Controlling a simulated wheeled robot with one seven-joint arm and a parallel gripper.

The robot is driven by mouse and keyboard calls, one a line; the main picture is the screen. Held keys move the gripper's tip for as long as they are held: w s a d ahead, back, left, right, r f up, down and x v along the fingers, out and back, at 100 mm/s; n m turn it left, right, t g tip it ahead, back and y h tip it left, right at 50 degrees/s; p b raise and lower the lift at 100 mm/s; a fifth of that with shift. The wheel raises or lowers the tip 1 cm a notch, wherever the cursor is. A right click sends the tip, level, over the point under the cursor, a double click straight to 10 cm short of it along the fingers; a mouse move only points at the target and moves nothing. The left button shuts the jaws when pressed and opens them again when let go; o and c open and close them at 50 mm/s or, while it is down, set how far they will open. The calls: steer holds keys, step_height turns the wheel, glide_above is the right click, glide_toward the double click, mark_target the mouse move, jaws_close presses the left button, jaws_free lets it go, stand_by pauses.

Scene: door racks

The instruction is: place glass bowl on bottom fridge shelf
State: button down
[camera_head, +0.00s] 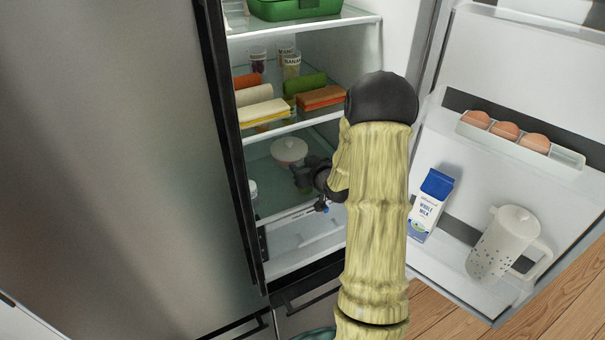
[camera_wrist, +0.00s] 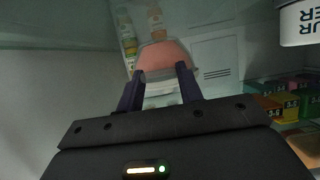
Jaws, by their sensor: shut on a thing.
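The fridge stands open, and my arm reaches into its lower compartment. My gripper (camera_head: 302,172) is just above the bottom shelf area in the head view. In the wrist view my gripper (camera_wrist: 159,74) has its two dark fingertips shut on the glass bowl (camera_wrist: 167,56), which looks pale pink and rounded. I cannot tell whether the bowl touches the shelf.
The open door at right holds eggs (camera_head: 505,130), a milk carton (camera_head: 431,205) and a white pitcher (camera_head: 503,243). In the wrist view coloured boxes (camera_wrist: 285,102) and a white container (camera_wrist: 301,22) stand at right.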

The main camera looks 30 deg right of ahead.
steer(key=f, duration=0.3)
steer(key=shift+d+p, duration=0.3)
steer(key=shift+p, duration=0.1)
steer(key=shift+a, duration=0.4)
steer(key=shift+s+f, duration=0.1)
steer(key=shift+f, duration=0.05)
steer(key=c, duration=0.9)
jaws_free()
steer(key=shift+s+d, duration=0.1)
steer(key=shift+d, duration=0.05)
steer(key=shift+s+d, duration=0.1)
steer(key=shift+s, duration=0.1)
steer(key=b+v, duration=0.1)
steer(key=v, duration=0.4)
steer(key=b+v, duration=0.2)
steer(key=v, duration=0.4)
steer(key=shift+s+r, duration=0.2)
steer(key=shift+r, duration=0.15)
